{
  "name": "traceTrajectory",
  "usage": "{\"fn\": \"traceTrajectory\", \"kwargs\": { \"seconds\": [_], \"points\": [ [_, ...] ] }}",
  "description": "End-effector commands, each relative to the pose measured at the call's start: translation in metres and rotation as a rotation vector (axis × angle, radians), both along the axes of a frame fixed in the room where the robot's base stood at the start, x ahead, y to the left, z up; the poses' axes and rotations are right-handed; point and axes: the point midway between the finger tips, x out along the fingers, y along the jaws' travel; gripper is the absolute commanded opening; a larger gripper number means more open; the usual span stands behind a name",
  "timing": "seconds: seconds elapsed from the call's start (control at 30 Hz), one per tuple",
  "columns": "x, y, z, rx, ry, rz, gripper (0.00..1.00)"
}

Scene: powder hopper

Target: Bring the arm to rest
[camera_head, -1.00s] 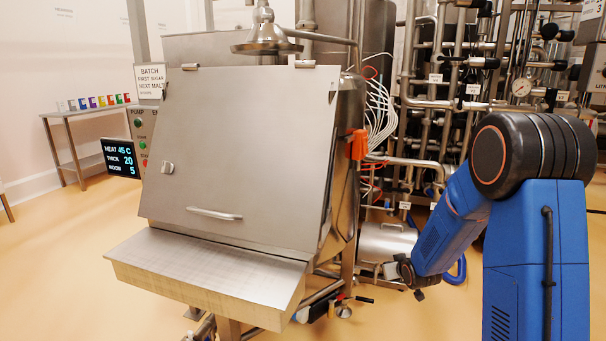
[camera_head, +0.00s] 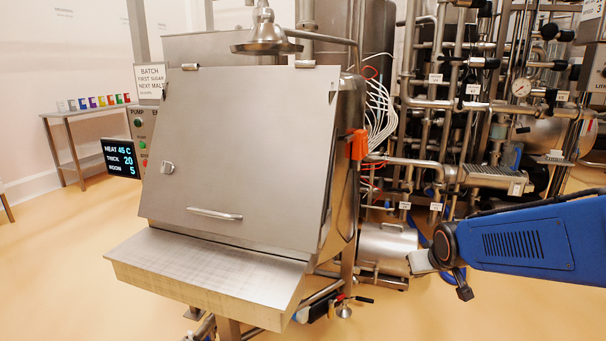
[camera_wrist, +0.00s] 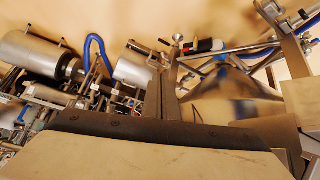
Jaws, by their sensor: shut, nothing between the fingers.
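My gripper (camera_head: 421,262) is at the left end of my blue arm, in the lower right of the head view. It is small there, a pale end piece beside a black joint, shut and empty. It hangs in front of the low steel cylinder (camera_head: 386,245), apart from the hopper. In the wrist view a pale block with a dark edge fills the bottom and hides what lies beneath it. My arm reaches in from the right edge, nearly level.
The steel hopper (camera_head: 240,150) stands at centre left with its lid shut and a front ledge (camera_head: 205,270). Pipes and valves (camera_head: 470,110) crowd the back right. A screen (camera_head: 121,158) reads HEAT 45 C, THICK 20, ROOM 5. Colored containers stand on a side table (camera_head: 85,112). Floor shows at lower right.

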Motion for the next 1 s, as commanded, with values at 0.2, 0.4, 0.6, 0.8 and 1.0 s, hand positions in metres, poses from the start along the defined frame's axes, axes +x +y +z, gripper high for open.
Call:
{"fn": "traceTrajectory", "kwargs": {
  "seconds": [0.2,0.4,0.6,0.8,1.0],
  "points": [
    [-0.066,0.005,0.021,0.018,0.059,-0.02,0.0],
    [-0.128,0.01,0.031,0.038,0.119,-0.035,0.0],
    [-0.191,0.016,0.036,0.06,0.18,-0.044,0.0],
    [-0.24,0.021,0.036,0.08,0.229,-0.047,0.0],
    [-0.26,0.023,0.034,0.087,0.252,-0.047,0.0]
  ]
}}
